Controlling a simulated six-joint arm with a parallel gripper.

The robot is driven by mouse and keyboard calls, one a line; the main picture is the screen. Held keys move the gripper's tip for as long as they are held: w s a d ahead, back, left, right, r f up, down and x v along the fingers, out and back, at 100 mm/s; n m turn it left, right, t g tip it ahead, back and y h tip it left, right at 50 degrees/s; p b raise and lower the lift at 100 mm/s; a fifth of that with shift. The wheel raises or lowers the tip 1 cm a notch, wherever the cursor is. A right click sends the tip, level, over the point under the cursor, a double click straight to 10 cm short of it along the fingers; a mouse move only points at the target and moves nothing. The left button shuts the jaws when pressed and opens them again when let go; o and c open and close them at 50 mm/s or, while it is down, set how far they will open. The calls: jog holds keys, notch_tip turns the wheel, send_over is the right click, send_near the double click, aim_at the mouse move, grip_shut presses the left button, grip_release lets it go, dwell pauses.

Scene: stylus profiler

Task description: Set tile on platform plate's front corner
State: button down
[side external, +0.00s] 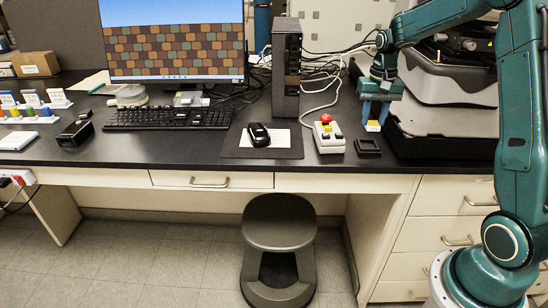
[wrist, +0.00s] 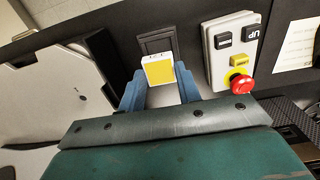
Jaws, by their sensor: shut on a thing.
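My gripper (side external: 375,108) points down above the desk, its blue fingers shut on a small tile with a yellow face and white edges (side external: 373,126). In the wrist view the tile (wrist: 159,71) sits between the fingertips (wrist: 158,78). The tile appears raised off the desk, beside the profiler. The profiler's pale grey platform plate (side external: 428,119) is to the right in the side view; a broad pale plate, probably the same one, fills the left of the wrist view (wrist: 50,75). My arm hides part of the machine, and I cannot tell which corner is the front one.
A black square tray (side external: 367,147) lies on the desk just in front of the tile, apparently empty. A control box with a red button (side external: 328,136) stands to its left.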

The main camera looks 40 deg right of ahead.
jog(key=s+d+r, duration=0.3)
jog(key=d+r, duration=0.5)
jog(key=r, duration=0.4)
notch_tip(320, 180, up, 10)
send_over(423, 120)
jog(key=shift+d+r, duration=0.15)
jog(key=shift+r, duration=0.05)
jog(key=shift+f, duration=0.1)
notch_tip(423, 120, down, 16)
jog(key=shift+r, duration=0.15)
jog(key=shift+f, duration=2.1)
jog(key=shift+f, duration=0.1)
